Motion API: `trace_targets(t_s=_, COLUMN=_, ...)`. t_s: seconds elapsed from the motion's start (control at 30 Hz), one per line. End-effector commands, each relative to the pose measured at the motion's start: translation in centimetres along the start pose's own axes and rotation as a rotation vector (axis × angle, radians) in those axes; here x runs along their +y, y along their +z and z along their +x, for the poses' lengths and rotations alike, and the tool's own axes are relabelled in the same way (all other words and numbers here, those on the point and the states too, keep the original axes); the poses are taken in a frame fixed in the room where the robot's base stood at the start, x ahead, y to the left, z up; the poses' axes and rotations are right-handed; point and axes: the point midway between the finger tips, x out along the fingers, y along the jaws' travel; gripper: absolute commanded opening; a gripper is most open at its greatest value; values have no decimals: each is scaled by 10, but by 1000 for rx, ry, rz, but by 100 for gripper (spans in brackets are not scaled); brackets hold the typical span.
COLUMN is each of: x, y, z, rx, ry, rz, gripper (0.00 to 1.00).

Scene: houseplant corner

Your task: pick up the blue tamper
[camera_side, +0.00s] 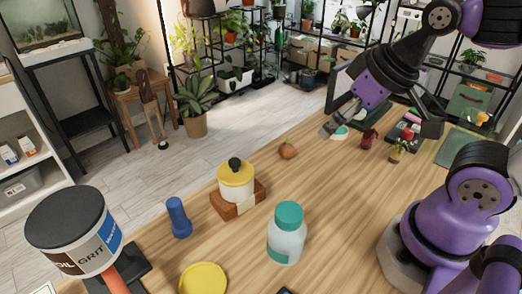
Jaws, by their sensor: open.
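The blue tamper (178,217) stands upright on the wooden table, left of the middle of the side view. It is a short blue piece with a rounded top and a wider foot, and nothing touches it. My gripper (380,130) is open and empty, with its two fingers spread wide. It is above the far right part of the table, well away from the tamper.
A yellow lidded pot (236,182) on a wooden block stands right of the tamper. A teal-capped bottle (286,240), a yellow disc (203,279) and a large labelled tin (75,230) are nearer. A small orange-brown ball (287,150) lies farther back.

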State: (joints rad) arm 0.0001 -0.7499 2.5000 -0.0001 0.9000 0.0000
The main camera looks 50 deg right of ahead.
Motion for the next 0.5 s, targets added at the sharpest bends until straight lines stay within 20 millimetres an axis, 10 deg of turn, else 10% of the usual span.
trace_targets(t_s=0.5, x=-24, y=-30, z=10, rx=-24, ry=-43, rz=-74, gripper=68)
